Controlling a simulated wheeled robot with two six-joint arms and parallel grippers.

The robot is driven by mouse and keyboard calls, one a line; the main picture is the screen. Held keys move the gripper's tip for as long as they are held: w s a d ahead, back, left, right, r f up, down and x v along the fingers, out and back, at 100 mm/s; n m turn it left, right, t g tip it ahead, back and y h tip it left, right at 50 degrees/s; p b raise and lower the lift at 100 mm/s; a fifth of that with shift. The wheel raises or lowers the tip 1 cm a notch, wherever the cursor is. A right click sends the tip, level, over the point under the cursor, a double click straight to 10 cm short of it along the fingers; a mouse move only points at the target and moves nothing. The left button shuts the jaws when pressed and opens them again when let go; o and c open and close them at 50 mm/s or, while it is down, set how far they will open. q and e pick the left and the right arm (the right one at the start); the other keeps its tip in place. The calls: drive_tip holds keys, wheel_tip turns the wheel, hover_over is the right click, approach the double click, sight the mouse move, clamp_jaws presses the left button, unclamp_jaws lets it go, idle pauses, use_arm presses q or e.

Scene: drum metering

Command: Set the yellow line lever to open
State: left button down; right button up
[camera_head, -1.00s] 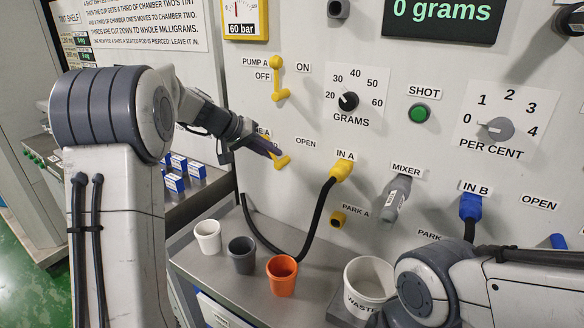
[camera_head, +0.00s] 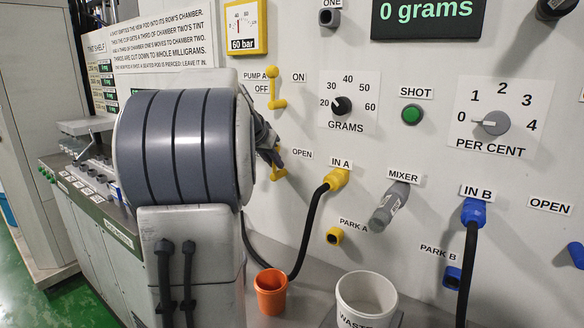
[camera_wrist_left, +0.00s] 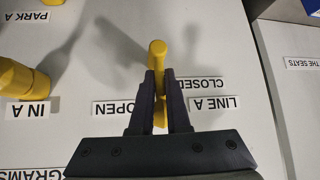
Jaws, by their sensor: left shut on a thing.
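The yellow line lever (camera_head: 279,174) is on the panel, left of the OPEN label (camera_head: 302,154) and below the pump lever. My left gripper (camera_head: 271,156) reaches it from the left, and my arm hides much of it and the label beside it. In the left wrist view the picture is upside down. There the left gripper (camera_wrist_left: 159,76) is shut on the yellow lever (camera_wrist_left: 158,48), whose rounded end shows beyond the fingertips. It lies between the OPEN label and the LINE A CLOSED label (camera_wrist_left: 208,95). My right gripper is out of view.
The yellow pump lever (camera_head: 275,90) is just above my gripper. The yellow IN A plug (camera_head: 337,179) and its black hose (camera_head: 308,228) are to the right. An orange cup (camera_head: 270,291) and the white WASTE cup (camera_head: 366,299) stand on the ledge below.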

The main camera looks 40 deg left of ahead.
use_arm(q)
drive_tip(key=shift+w+r, duration=0.2)
drive_tip(key=shift+r, duration=0.2)
drive_tip(key=c, duration=0.9)
unclamp_jaws()
drive_tip(key=shift+f, duration=0.1)
drive_tip(key=shift+s, duration=0.15)
drive_tip(key=v, duration=1)
drive_tip(key=shift+d+p, duration=0.15)
drive_tip(key=shift+p, duration=0.15)
drive_tip(key=shift+s, duration=0.1)
